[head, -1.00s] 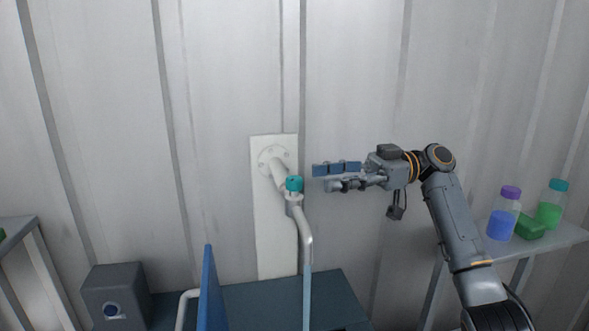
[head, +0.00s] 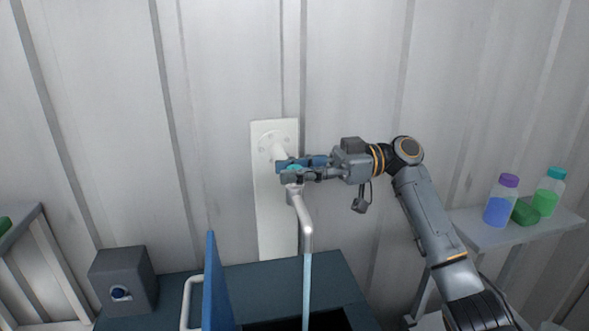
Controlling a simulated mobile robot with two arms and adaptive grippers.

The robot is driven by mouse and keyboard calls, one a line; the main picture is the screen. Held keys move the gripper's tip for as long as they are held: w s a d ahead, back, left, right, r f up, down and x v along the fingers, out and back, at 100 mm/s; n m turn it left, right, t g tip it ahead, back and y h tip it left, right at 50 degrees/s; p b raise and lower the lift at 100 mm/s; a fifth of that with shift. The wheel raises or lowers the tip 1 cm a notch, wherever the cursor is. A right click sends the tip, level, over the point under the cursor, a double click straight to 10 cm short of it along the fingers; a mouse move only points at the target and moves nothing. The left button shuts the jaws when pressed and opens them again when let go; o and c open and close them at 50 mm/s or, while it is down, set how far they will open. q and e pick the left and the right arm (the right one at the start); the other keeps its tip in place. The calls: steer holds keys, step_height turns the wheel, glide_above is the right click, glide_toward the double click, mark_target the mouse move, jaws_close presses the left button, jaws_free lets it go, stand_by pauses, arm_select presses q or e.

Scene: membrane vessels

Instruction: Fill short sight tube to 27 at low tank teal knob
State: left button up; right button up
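The teal knob (head: 294,168) sits on top of the wall tap (head: 300,208), mostly hidden by my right gripper (head: 292,170). Its two fingers reach in from the right, one on the far side and one on the near side of the knob. Whether they press on it is too small to tell. A pale blue stream (head: 307,285) runs from the spout down into the dark opening of the tank (head: 265,272). I cannot make out a sight tube or any scale. My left gripper is not in view.
A blue upright panel (head: 213,285) and a grey box (head: 123,281) with a blue round part stand left of the stream. On the right, a shelf (head: 500,232) holds a purple-capped bottle (head: 500,202), a teal-capped bottle (head: 547,194) and a green block (head: 525,211).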

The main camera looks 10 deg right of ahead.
jaws_close()
steer(key=shift+f+m+t+b, duration=0.1)
steer(key=shift+m+t+b, duration=0.2)
steer(key=shift+t+b, duration=0.3)
steer(key=m+t+b, duration=0.2)
steer(key=t+b, duration=0.2)
steer(key=shift+f+m+h, duration=0.1)
steer(key=shift+m+h, duration=0.2)
steer(key=shift+m, duration=0.1)
steer(key=m+t+b, duration=0.1)
steer(key=t, duration=0.1)
steer(key=shift+m+t+h, duration=0.4)
steer(key=shift+r+m+t+h, duration=0.25)
steer(key=shift+m+t+h, duration=0.15)
steer(key=shift+t, duration=0.3)
steer(key=shift+r+m+t+h, duration=0.1)
steer(key=shift+m+t+h, duration=0.3)
steer(key=shift+m+t, duration=0.35)
steer(key=shift+m+t+h+p, duration=0.35)
steer(key=shift+m+t+h, duration=0.25)
steer(key=shift+t, duration=0.25)
steer(key=shift+w+m+t+h+p, duration=0.1)
steer(key=shift+m+t+h+p, duration=0.3)
steer(key=shift+m+t+h, duration=0.25)
